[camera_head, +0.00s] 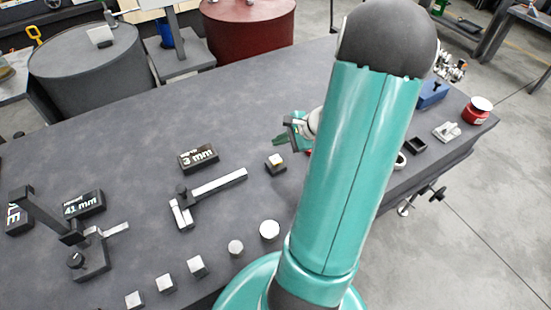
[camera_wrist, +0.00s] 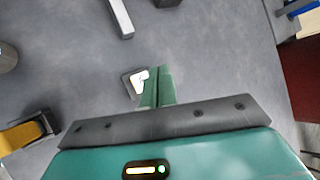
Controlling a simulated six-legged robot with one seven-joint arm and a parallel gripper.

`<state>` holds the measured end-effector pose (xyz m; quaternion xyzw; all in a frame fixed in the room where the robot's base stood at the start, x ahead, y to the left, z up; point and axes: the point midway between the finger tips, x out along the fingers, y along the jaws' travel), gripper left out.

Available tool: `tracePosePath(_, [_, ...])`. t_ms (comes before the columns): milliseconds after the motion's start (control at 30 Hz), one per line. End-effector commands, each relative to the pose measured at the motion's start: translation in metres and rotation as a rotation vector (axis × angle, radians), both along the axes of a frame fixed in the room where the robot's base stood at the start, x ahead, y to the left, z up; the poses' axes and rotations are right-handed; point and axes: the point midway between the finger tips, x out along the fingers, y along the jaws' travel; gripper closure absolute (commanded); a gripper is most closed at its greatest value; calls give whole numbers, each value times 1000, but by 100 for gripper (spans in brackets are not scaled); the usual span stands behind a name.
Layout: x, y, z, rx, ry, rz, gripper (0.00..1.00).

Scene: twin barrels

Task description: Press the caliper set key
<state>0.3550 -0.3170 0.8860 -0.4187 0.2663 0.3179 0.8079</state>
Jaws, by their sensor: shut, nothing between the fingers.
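A small dark block with a pale and yellow top (camera_head: 275,162), which looks like the set key, stands on the table right of the flat caliper (camera_head: 218,183). A display reading 3 mm (camera_head: 198,158) stands behind that caliper. My gripper (camera_head: 285,143) is shut and empty, just behind and right of the block in the head view. In the wrist view the green fingers (camera_wrist: 160,80) are together, and the block's light top (camera_wrist: 136,80) shows right beside their tips, partly hidden by them. I cannot tell whether they touch.
A second display reading 41 mm (camera_head: 82,205) and an upright gauge (camera_head: 90,255) stand at the left. Several small pale blocks and discs (camera_head: 196,266) line the front. A red tin (camera_head: 477,110) and blue box (camera_head: 432,95) are at the right.

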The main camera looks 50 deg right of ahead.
Motion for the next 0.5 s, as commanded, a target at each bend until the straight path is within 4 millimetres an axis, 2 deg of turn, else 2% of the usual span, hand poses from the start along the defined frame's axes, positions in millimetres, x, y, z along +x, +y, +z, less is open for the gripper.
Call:
tracePosePath(100, [0, 1, -18, 4, 1, -1, 100])
tracePosePath(300, [1, 2, -41, 2, 0, 1, 100])
tracePosePath(500, [1, 2, -51, 0, 0, 2, 100])
